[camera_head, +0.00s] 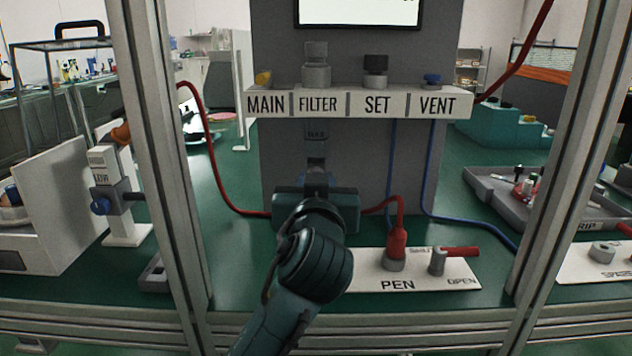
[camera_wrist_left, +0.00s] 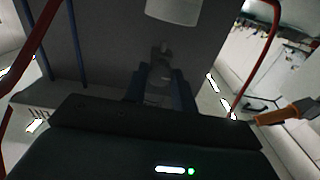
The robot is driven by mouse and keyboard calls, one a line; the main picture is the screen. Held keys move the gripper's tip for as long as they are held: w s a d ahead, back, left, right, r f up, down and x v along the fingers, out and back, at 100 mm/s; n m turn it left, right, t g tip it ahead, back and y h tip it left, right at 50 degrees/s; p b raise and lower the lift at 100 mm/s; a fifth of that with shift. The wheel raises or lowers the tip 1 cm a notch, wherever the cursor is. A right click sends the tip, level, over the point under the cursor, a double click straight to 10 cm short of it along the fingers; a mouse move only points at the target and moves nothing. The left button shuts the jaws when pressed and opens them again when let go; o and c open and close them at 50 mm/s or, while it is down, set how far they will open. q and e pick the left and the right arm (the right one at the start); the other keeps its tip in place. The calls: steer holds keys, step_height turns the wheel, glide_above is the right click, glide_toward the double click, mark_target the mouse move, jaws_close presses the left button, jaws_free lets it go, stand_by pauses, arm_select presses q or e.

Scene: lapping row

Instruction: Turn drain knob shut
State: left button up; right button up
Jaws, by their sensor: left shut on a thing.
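The drain knob is a small grey piece (camera_wrist_left: 160,62) below a pale cylinder (camera_wrist_left: 175,10) in the left wrist view. In the head view, the grey knob (camera_head: 316,163) shows under the bowl marked MAX (camera_head: 316,134), below the FILTER label. My left gripper (camera_head: 316,178) reaches up to it from below, its body covering the lower part. In the left wrist view my left gripper's two fingers (camera_wrist_left: 159,88) are closed around the knob. The knob's exact turn angle is hard to tell. My right gripper is not in view.
The labelled shelf (camera_head: 360,103) with MAIN, FILTER, SET and VENT is above my gripper. A red hose (camera_head: 225,185) and a blue hose (camera_head: 425,175) run down on either side. Frame posts stand at both sides.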

arm_select(q)
steer(key=m+p, duration=1.7)
steer(key=p, duration=0.3)
steer(key=shift+a+r+m, duration=0.1)
steer(key=shift+r+m, duration=0.05)
steer(key=shift+m, duration=0.15)
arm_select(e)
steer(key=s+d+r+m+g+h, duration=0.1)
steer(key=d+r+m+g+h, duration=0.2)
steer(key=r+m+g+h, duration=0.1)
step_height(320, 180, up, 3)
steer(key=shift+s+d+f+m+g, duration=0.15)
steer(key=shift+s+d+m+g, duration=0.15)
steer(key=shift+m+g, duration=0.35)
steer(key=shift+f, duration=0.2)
arm_select(q)
steer(key=o, duration=1)
steer(key=shift+c, duration=0.2)
